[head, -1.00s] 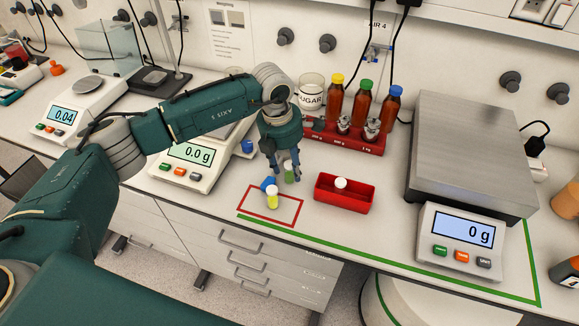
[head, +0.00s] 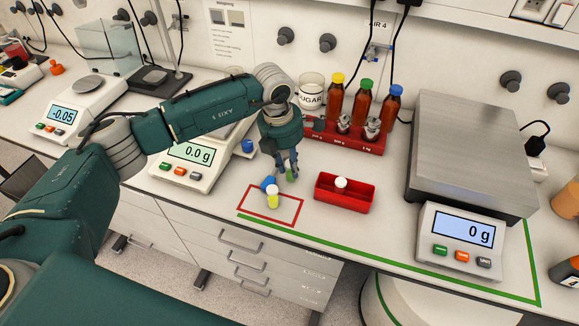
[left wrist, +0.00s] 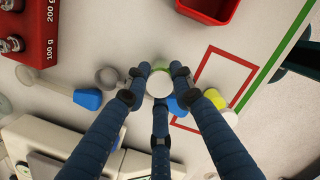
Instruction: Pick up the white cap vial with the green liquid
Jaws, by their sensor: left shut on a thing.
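The vial with green liquid (head: 290,176) stands at the middle of the bench, mostly hidden by the fingers. Its white cap (left wrist: 160,84) shows between the fingertips in the left wrist view, with a green tint beside it. My left gripper (head: 288,170) reaches down over this vial, its three fingers shut around it. I cannot tell whether the vial is off the bench. My right gripper is out of view.
A red tray (head: 345,202) holding a white-topped item is to the right. A red-outlined square (head: 285,221) lies in front. A red weight rack (head: 372,147) and brown bottles stand behind. Small scales (head: 190,160) are left, a large scale (head: 470,150) right.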

